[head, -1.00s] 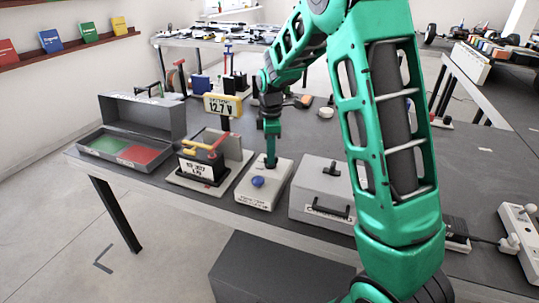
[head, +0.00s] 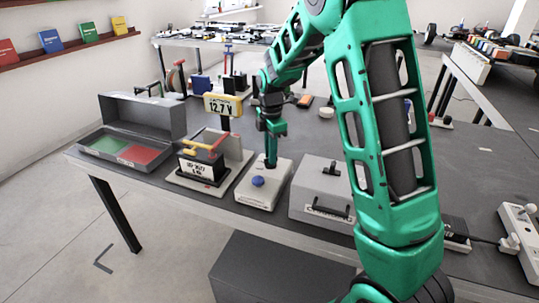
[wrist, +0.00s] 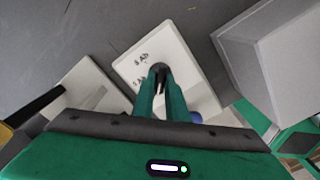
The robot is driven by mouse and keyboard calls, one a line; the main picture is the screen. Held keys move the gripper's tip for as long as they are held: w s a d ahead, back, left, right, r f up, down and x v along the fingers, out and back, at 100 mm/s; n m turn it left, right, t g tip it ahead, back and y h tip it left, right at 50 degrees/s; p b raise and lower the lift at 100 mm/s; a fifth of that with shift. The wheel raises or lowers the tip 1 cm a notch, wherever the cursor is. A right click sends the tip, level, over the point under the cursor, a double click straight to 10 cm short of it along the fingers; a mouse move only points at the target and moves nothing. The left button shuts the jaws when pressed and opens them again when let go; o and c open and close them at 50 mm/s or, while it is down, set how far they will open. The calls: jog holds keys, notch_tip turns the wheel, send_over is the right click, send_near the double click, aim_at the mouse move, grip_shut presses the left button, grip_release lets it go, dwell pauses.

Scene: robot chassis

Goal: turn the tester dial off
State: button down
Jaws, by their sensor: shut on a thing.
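The tester is a white box (head: 262,196) on the near bench, with a blue knob (head: 258,181) on its front part. My gripper (head: 271,164) points down at the back part of the box. In the wrist view my gripper (wrist: 160,84) is shut on a small dark dial (wrist: 157,68) on the white box (wrist: 180,48), next to printed marks. The fingers hide much of the dial, so I cannot read its setting. The blue knob (wrist: 196,117) shows partly behind the right finger. A yellow display (head: 222,105) behind reads 12.7 V.
A grey case (head: 318,192) stands close right of the tester. A battery stand with red and yellow parts (head: 203,165) stands close left. An open grey box with green and red compartments (head: 135,152) is further left. Bare bench lies behind the grey case.

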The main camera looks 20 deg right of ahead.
jog(key=shift+w+d+r, duration=0.15)
jog(key=shift+w, duration=0.05)
jog(key=c, duration=1.8)
grip_release()
jog(key=shift+o, duration=0.2)
jog(key=shift+s, duration=0.1)
notch_tip(320, 180, up, 10)
jog(key=shift+r, duration=0.25)
